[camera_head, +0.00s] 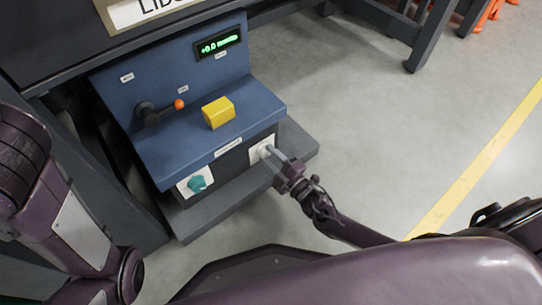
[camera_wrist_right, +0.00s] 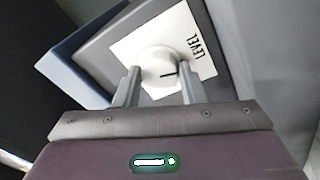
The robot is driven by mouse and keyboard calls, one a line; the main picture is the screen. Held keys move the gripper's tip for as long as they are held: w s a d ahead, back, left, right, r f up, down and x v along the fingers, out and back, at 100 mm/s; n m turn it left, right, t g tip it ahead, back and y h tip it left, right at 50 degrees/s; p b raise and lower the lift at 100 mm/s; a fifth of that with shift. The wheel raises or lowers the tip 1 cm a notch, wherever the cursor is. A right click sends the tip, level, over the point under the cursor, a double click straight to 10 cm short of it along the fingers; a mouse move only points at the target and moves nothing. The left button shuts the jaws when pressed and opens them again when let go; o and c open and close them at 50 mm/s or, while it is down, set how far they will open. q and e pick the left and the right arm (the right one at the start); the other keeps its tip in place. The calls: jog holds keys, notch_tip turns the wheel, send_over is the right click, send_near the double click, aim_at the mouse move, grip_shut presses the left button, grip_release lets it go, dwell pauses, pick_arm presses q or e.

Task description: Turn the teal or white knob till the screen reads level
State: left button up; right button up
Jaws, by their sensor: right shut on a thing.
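The teal knob (camera_head: 197,184) sits on a white plate at the lower left of the blue machine's front. My right gripper (camera_head: 267,151) is at the white knob. In the wrist view its two fingers (camera_wrist_right: 158,85) stand on either side of the knob, shut on it. A dark line shows on the knob's face. The small screen (camera_head: 218,43) shows green text that looks like "+0.0" and a blurred word. My left gripper is outside the frames.
A yellow block (camera_head: 218,112) and a lever with an orange tip (camera_head: 179,104) are on the blue machine (camera_head: 150,157). A grey ledge (camera_head: 300,145) juts out below. Open floor (camera_head: 370,130) lies to the right, with a yellow line.

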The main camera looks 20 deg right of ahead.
dwell(0.3)
jog(key=o, duration=1)
jog(key=shift+s+d, duration=0.1)
jog(key=shift+s, duration=0.2)
jog(key=p+v, duration=0.3)
jog(key=v, duration=0.4)
jog(key=shift+s+d+f, duration=0.1)
jog(key=shift+f, duration=0.05)
